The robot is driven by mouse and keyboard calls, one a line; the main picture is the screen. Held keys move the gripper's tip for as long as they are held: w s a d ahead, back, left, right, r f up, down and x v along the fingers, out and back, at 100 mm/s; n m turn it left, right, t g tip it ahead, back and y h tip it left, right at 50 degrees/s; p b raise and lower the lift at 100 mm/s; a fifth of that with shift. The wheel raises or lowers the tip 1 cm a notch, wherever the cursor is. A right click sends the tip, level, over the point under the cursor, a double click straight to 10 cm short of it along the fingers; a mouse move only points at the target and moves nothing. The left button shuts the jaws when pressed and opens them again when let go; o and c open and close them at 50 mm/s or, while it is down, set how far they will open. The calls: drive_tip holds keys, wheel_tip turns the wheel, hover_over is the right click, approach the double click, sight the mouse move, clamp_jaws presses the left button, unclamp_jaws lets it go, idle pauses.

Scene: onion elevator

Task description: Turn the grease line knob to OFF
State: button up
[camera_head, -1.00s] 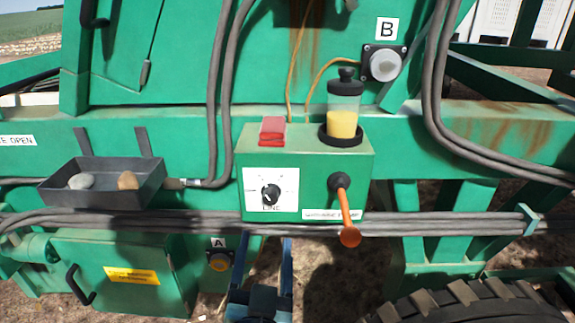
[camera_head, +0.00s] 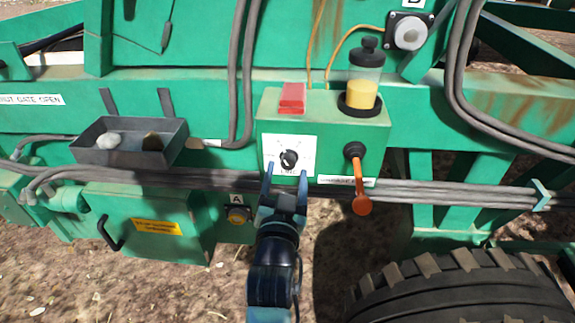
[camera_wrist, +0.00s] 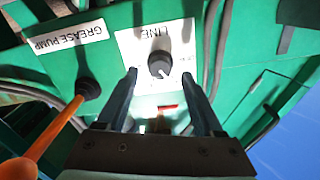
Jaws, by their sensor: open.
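The grease line knob (camera_head: 289,158) is a small black dial on a white plate (camera_head: 306,142) marked LINE, on the front of a green box (camera_head: 375,132). It also shows in the wrist view (camera_wrist: 160,65), where the plate appears upside down. My gripper (camera_head: 286,172) is open and empty, just below and in front of the knob. In the wrist view, its two blue fingers (camera_wrist: 167,75) point at the plate, one to either side of the knob, with no visible contact. The setting the knob points to is too small to read.
An orange-handled lever (camera_head: 361,190) hangs right of the plate. A grease jar (camera_head: 364,75) and a red block (camera_head: 292,97) sit on the box. A grey tray (camera_head: 100,156) with stones is at left. Cables (camera_head: 420,195) run below the box. A tire (camera_head: 450,290) is lower right.

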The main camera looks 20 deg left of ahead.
drive_tip(key=shift+x, duration=1.15)
clamp_jaws()
